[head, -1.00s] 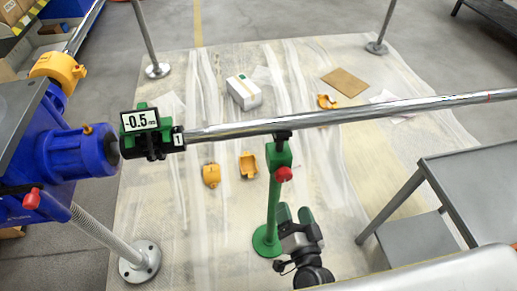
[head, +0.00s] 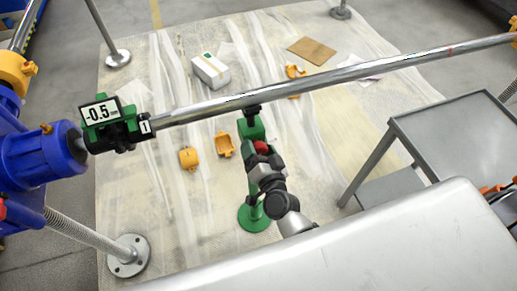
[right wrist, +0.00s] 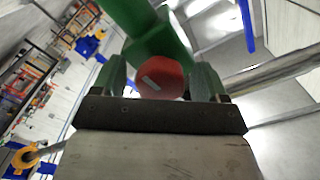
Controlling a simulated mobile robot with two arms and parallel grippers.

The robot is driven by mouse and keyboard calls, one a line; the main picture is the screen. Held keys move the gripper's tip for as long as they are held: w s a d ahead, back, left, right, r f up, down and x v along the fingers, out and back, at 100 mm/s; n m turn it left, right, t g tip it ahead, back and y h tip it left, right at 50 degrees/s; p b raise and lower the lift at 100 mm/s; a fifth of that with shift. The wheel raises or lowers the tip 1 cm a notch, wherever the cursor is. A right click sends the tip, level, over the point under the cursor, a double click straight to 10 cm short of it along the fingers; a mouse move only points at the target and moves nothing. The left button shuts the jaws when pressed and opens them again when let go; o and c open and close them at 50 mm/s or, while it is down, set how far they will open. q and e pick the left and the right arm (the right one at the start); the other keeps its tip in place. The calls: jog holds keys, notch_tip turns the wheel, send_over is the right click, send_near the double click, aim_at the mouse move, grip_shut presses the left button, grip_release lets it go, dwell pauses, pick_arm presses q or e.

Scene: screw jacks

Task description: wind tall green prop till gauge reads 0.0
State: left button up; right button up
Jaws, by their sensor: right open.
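The tall green prop (head: 254,216) stands on its round base under a long steel shaft (head: 330,80). Its green head shows large in the right wrist view (right wrist: 150,35). The prop's red knob (head: 262,147) faces my right gripper (head: 259,160). In the right wrist view the red knob (right wrist: 162,77) sits between the two open fingers (right wrist: 158,72), with a gap to each side. The gauge (head: 101,111) on the green clamp at the shaft's left end reads -0.5. My left gripper is not in view.
A blue machine (head: 40,150) stands at the left with a threaded leg. A grey metal table (head: 460,135) is at the right. A white box (head: 210,71), orange pieces (head: 225,145) and a brown board (head: 312,50) lie on the floor sheet.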

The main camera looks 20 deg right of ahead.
jog(key=c, duration=0.9)
jog(key=shift+m, duration=0.6)
jog(key=o, duration=0.9)
jog(key=shift+s, duration=0.1)
jog(key=s, duration=1)
jog(key=shift+s+d, duration=0.15)
jog(key=shift+s, duration=0.25)
